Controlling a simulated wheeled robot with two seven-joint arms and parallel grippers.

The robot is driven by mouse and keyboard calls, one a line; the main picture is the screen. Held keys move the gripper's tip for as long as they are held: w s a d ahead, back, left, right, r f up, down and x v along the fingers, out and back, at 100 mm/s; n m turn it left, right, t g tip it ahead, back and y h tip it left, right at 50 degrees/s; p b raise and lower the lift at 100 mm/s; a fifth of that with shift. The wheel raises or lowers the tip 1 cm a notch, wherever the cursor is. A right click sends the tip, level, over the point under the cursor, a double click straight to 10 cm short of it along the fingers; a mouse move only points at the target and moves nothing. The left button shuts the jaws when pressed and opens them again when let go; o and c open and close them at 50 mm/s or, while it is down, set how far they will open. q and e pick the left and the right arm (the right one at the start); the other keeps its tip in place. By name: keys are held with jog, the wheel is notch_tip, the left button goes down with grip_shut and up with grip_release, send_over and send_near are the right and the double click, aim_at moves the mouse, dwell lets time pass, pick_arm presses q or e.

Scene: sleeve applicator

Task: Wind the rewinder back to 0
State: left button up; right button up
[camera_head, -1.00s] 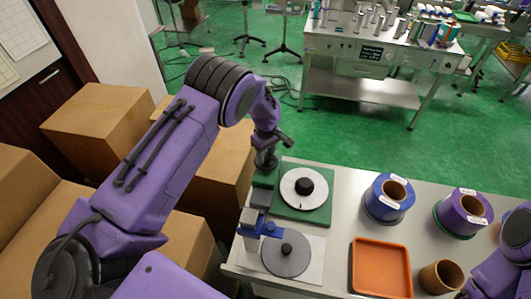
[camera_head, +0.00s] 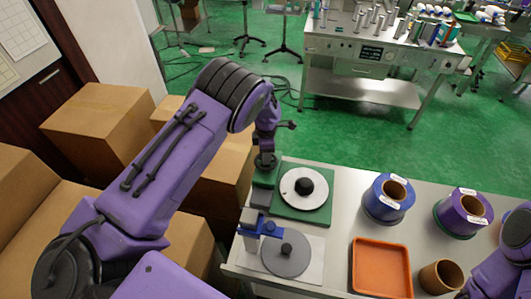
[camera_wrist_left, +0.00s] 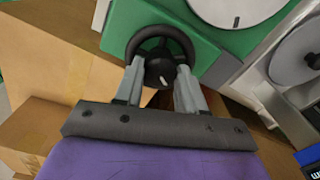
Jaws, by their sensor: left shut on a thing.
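The rewinder is a green unit (camera_head: 317,213) on the table's left end, with a white disc (camera_head: 295,190) and a black hub on top. The disc also shows in the left wrist view (camera_wrist_left: 237,8). A black round handwheel (camera_wrist_left: 160,31) with a central knob bearing a white mark sits on its green side. My left gripper (camera_wrist_left: 160,72) is shut on this handwheel, its grey fingers on either side of the knob. In the head view my left gripper (camera_head: 265,158) is small and dark at the unit's far left corner. My right gripper is out of view.
A grey disc device (camera_head: 286,253) stands just in front of the rewinder. An orange tray (camera_head: 381,292), a blue roll (camera_head: 379,211), a purple roll (camera_head: 455,226) and a brown cup (camera_head: 440,278) are to the right. Cardboard boxes (camera_head: 98,125) crowd the left.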

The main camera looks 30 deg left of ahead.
pick_arm(q)
jog(key=n, duration=0.6)
jog(key=shift+n, duration=0.4)
dwell(0.3)
jog(key=o, duration=1.1)
jog(key=shift+c, duration=0.2)
notch_tip(320, 180, up, 10)
jog(key=b, duration=0.3)
jog(key=shift+r, duration=0.25)
